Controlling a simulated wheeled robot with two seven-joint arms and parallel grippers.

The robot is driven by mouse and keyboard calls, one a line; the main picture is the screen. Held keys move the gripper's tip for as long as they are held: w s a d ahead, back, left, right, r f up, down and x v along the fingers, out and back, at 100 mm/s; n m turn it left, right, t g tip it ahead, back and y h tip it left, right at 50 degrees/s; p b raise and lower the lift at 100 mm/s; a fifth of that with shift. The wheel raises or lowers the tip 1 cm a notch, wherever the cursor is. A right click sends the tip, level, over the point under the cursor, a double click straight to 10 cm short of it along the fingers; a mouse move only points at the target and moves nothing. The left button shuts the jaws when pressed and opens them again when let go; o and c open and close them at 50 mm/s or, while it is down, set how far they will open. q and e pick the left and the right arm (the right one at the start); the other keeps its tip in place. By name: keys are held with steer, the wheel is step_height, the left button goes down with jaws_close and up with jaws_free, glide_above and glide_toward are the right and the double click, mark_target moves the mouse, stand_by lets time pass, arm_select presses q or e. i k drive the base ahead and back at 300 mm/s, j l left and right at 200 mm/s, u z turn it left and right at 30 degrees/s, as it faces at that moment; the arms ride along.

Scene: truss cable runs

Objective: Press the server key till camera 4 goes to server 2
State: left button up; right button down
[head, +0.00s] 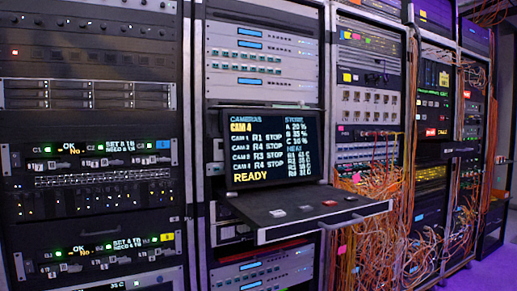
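A screen (270,146) stands at the back of a pulled-out console shelf in the middle rack. Its list has CAM 4 in yellow at the top. Rows below read R1, R4, R3 and R4 for cameras 1 to 4, each with STOP. READY shows at the bottom. The black shelf (265,222) carries a row of several small keys. One is a pale key (278,213), one is a red key (329,203). Labels on the keys are too small to read, so I cannot tell which is the server key. Neither gripper is in view.
A left rack (90,130) has two units with lit small displays. A handle (343,221) sticks out at the shelf's front. Orange cables (375,230) hang loose to the right of the shelf. Purple floor (470,277) shows at lower right.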

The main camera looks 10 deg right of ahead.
mark_target(306, 208)
steer(key=i+l+z, duration=0.2)
steer(key=l, duration=0.2)
steer(key=i+l+z, duration=0.15)
steer(key=l, duration=0.25)
steer(key=i+l+z, duration=0.2)
steer(key=l, duration=0.15)
